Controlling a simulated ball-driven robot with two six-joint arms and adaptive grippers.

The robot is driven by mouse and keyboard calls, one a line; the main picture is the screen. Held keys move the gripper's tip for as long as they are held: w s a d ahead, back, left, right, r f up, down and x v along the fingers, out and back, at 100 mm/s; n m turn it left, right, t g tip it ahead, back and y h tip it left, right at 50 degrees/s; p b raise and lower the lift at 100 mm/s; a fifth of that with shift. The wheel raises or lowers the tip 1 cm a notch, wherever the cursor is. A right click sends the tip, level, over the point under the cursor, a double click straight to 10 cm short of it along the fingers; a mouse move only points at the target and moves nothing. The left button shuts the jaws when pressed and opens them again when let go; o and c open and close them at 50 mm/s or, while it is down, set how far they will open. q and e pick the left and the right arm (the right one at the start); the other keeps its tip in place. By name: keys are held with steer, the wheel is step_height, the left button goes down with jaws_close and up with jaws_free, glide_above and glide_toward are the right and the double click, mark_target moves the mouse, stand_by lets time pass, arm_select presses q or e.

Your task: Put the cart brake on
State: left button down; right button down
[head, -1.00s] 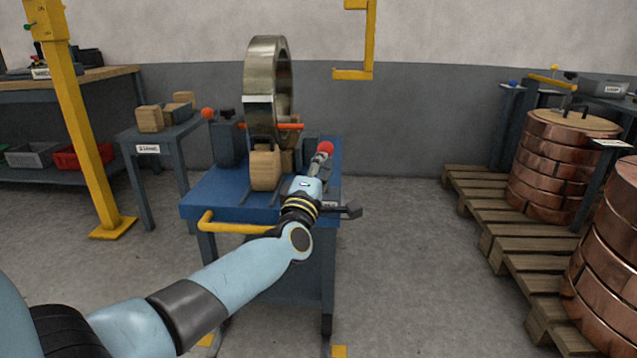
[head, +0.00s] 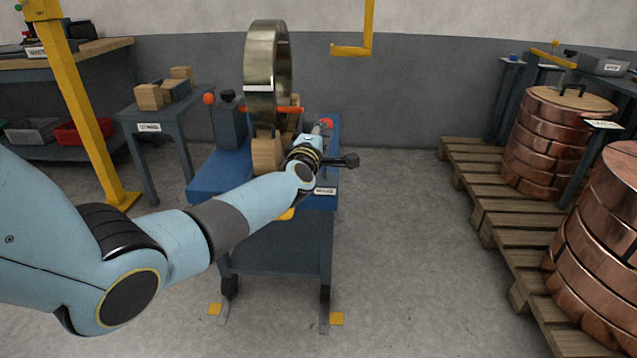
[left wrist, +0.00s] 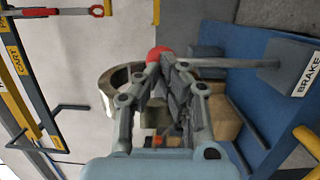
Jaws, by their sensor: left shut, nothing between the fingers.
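The blue cart (head: 215,185) stands ahead with a steel ring (head: 262,75) upright on it, beside wooden blocks (head: 266,152). The brake lever's red knob (head: 327,123) shows just beyond my left gripper (head: 322,132). In the left wrist view the knob (left wrist: 157,53) is at the tips of my left gripper (left wrist: 160,68), whose fingers converge and hold nothing. I cannot tell whether they touch it. The lever's grey rod (left wrist: 220,62) runs right to a base block by a BRAKE label (left wrist: 307,75). My forearm hides part of the cart's front. My right gripper is not in view.
A small table (head: 165,112) with wooden blocks stands left of the cart, near a yellow post (head: 85,110). Pallets (head: 485,195) with copper coils (head: 540,140) stand at right. Floor between cart and pallets is clear.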

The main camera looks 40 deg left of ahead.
arm_select(q)
steer(key=shift+w+a+r, duration=0.25)
steer(key=shift+w+a, duration=0.05)
steer(key=shift+w, duration=0.15)
steer(key=shift+w+a+r, duration=0.2)
steer(key=shift+w+a, duration=0.05)
steer(key=shift+w, duration=0.15)
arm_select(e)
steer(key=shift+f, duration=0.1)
